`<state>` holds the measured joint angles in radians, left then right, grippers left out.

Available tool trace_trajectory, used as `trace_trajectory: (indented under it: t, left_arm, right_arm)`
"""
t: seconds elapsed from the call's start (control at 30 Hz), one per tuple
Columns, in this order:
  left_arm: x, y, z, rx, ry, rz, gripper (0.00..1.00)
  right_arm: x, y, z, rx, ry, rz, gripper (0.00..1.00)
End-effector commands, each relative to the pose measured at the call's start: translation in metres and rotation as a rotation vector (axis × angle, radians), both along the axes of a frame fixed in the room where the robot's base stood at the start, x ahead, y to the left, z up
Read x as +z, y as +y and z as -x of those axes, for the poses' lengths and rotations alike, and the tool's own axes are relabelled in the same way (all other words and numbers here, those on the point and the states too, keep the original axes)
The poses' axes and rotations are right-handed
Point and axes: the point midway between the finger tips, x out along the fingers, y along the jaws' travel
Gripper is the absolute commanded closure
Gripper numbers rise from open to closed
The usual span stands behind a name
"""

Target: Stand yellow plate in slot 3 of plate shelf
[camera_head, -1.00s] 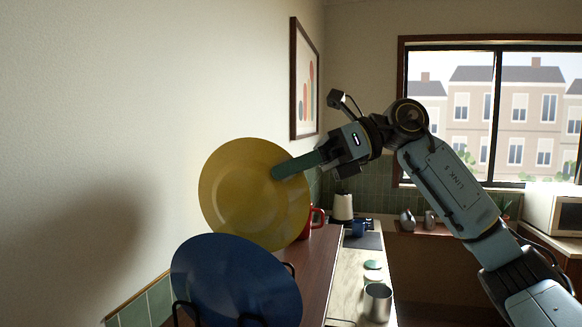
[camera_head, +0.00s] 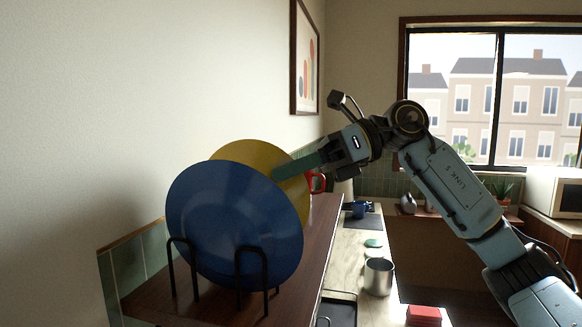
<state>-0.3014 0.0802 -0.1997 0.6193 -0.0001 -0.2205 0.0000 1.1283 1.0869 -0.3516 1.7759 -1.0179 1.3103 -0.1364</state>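The yellow plate (camera_head: 262,154) stands on edge behind the blue plate (camera_head: 235,222), which hides most of it. My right gripper (camera_head: 295,168) reaches in from the right, and its fingers meet the yellow plate's upper right part; the fingertips look closed on it, though the contact is partly hidden. The blue plate stands upright in the black wire plate shelf (camera_head: 238,270) on the brown wooden ledge. The shelf's rear slots are hidden behind the blue plate, so I cannot tell whether the yellow plate is in a slot. My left gripper is not in view.
A red mug (camera_head: 317,183) stands on the wooden ledge (camera_head: 312,235) behind the plates. The wall is close on the left.

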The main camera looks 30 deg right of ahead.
Motion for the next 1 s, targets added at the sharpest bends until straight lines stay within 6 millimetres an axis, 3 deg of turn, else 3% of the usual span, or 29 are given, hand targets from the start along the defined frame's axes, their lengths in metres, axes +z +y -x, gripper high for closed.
trace_trajectory:
  t: [0.77, 0.8, 0.9, 1.0]
  left_arm:
    - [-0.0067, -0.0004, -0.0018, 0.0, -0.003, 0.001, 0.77]
    - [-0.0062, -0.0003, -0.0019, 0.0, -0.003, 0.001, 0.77]
    - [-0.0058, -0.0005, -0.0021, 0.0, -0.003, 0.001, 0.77]
    - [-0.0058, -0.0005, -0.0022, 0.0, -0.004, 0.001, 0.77]
  right_arm:
    - [-0.0077, -0.0003, 0.0001, 0.0, -0.002, -0.002, 1.0]
    - [-0.0072, -0.0002, 0.0002, 0.0, -0.002, -0.002, 0.91]
    - [-0.007, -0.0002, 0.0001, 0.0, -0.002, -0.001, 0.78]
    - [-0.0071, -0.0001, 0.0001, -0.001, -0.001, -0.002, 0.7]
